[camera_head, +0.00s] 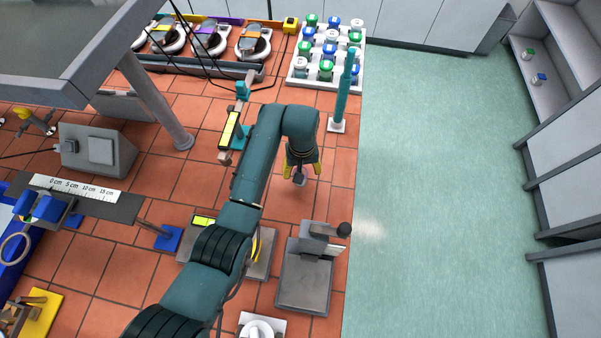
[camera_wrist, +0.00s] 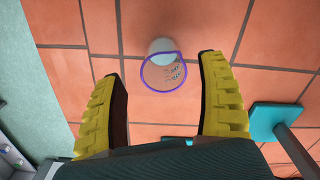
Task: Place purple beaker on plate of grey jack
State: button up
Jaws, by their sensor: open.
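The purple beaker (camera_wrist: 163,72) is clear with a purple rim and dark markings, and shows in the wrist view on the tiles. My gripper (camera_wrist: 161,72) is open, with its yellow fingers on either side of the beaker in that view; I see no contact. In the head view my gripper (camera_head: 302,170) points down at the bench, and a small greyish shape between its fingers may be the beaker. A grey device with a flat plate and a dark knob (camera_head: 305,278), probably the grey jack, stands nearer the front; its plate looks empty.
A teal pole on a white base (camera_head: 345,92) stands behind my gripper. A white rack of capped jars (camera_head: 326,50) is at the back. A teal stand (camera_head: 238,132) is to the left. Bare tiles surround the gripper, and the bench edge is to its right.

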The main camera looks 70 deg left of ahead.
jog(key=f, duration=0.5)
jog(key=shift+s+a+f, duration=0.2)
jog(key=c, duration=1.3)
